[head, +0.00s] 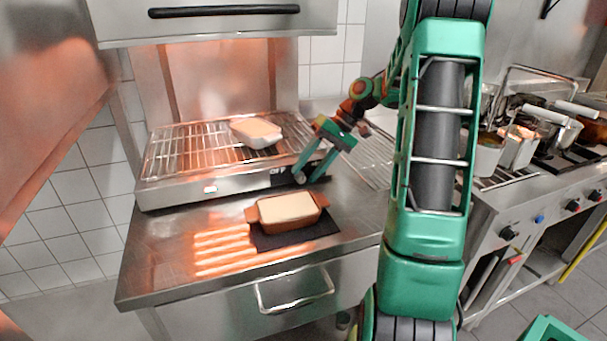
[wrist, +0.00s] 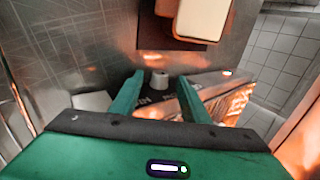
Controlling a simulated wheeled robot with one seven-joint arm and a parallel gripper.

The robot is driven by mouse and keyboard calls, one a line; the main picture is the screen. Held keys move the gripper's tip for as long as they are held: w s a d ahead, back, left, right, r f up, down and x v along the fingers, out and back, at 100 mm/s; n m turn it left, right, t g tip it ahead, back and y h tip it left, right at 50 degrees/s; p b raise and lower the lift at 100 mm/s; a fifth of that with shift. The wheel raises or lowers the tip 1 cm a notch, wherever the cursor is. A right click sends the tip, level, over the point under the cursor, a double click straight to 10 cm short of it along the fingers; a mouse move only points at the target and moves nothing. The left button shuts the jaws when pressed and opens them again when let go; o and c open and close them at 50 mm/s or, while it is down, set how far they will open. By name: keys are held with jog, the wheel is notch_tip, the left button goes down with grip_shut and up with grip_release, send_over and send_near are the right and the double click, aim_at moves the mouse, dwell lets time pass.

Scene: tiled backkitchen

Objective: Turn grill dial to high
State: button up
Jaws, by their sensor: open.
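The grill (head: 190,190) stands on the steel counter at left, with a wire rack on top and a dark label panel reading OFF (head: 278,171) at the right of its front. The pale round dial (wrist: 158,79) shows in the wrist view, between the two fingertips of my gripper (wrist: 161,84). In the head view my gripper (head: 307,176) is at the right end of the grill front, with its green fingers pointing down. The fingers are apart, one on each side of the dial; I cannot tell whether they touch it. The dial's pointer mark is not readable.
A white dish (head: 256,132) sits on the grill rack. A brown dish with a pale filling (head: 288,208) sits on a dark mat (head: 270,241) just in front of the grill. A hood (head: 220,25) hangs above. Pots and a stove (head: 550,160) stand at right.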

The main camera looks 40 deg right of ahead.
jog(key=v, duration=0.9)
